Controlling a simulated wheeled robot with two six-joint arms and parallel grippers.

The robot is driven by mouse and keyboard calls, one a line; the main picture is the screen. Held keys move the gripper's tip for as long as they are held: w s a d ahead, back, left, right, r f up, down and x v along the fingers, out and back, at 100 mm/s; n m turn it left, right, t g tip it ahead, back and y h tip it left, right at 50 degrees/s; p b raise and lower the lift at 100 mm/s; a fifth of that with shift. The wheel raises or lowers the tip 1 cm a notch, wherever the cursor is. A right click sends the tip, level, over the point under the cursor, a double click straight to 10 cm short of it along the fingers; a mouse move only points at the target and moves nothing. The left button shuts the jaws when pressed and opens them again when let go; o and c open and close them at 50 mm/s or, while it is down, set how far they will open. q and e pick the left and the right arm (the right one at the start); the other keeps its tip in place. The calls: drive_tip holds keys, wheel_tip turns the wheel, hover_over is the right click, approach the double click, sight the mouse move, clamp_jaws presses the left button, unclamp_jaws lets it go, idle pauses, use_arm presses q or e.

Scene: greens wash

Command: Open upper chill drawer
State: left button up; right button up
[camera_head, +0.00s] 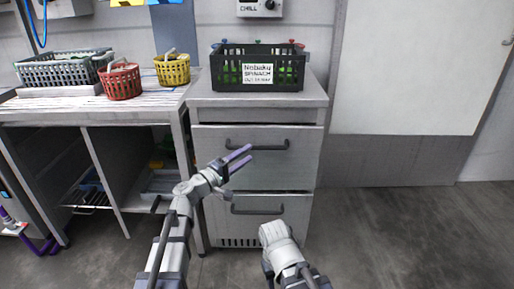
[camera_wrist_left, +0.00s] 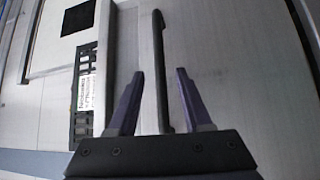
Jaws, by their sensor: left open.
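The upper chill drawer (camera_head: 300,165) is a grey metal front in the cabinet and looks closed. Its dark bar handle (camera_head: 270,146) runs across the upper part of the front. My left gripper (camera_head: 243,159) is open, its purple fingers at the left part of this handle. In the left wrist view the handle (camera_wrist_left: 160,60) stands upright in the picture, between the two spread fingers of my left gripper (camera_wrist_left: 160,85); contact cannot be told. My right arm reaches in from the bottom, but its gripper does not show.
A lower drawer with its own handle (camera_head: 257,211) sits below. A black labelled crate (camera_head: 228,82) stands on the cabinet top, under a CHILL control box (camera_head: 260,8). A bench (camera_head: 150,104) at left holds baskets. The floor (camera_head: 400,235) at right is clear.

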sight(254, 149)
use_arm(q)
drive_tip(key=x, duration=0.5)
drive_tip(key=shift+w+d+p, duration=0.2)
drive_tip(key=shift+d+p, duration=0.1)
clamp_jaws()
idle(1.2)
